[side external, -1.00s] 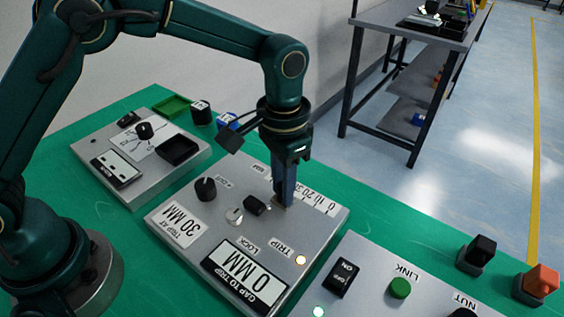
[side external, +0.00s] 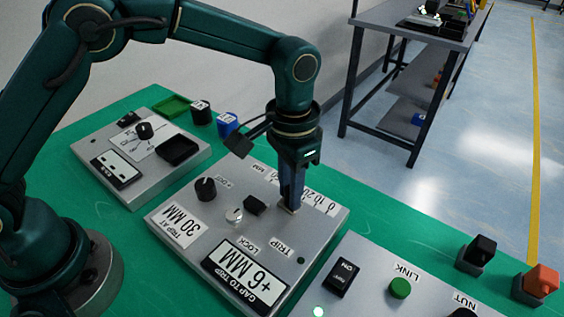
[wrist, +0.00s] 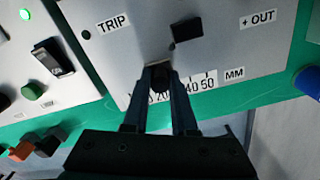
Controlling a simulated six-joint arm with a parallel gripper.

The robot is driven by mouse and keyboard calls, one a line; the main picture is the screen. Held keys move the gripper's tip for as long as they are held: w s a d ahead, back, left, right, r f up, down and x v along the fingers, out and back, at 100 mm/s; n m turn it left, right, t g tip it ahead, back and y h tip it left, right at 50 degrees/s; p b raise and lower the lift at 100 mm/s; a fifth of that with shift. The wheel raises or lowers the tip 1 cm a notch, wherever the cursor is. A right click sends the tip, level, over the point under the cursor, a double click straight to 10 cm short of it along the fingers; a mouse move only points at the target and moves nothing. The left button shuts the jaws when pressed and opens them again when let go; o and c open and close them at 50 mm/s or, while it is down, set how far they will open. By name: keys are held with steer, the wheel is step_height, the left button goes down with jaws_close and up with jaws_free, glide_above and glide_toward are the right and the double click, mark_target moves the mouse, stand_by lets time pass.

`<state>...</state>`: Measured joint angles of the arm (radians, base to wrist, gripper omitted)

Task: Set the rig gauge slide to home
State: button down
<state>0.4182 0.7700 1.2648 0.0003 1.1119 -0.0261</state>
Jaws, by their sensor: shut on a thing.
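The gauge panel (side external: 205,240) is a grey box on the green mat. Its display (side external: 243,268) reads +6 MM, and the lamp by TRIP (side external: 300,261) is dark. My gripper (side external: 290,208) points down at the scale along the panel's far edge and is shut on the slide knob, mostly hidden between the fingers. In the wrist view, the fingertips (wrist: 160,72) close around the dark slide knob (wrist: 165,78), over the low part of the scale; 40, 50 and MM show to their right. A black block (side external: 254,205) stands beside the gripper, apart from it.
A switch panel with a green button (side external: 400,288) lies in front right.

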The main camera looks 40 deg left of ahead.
mark_target(321, 224)
steer(key=shift+d, duration=3.2)
steer(key=c, duration=0.7)
jaws_free()
steer(key=shift+r, duration=2.6)
steer(key=shift+a, duration=0.1)
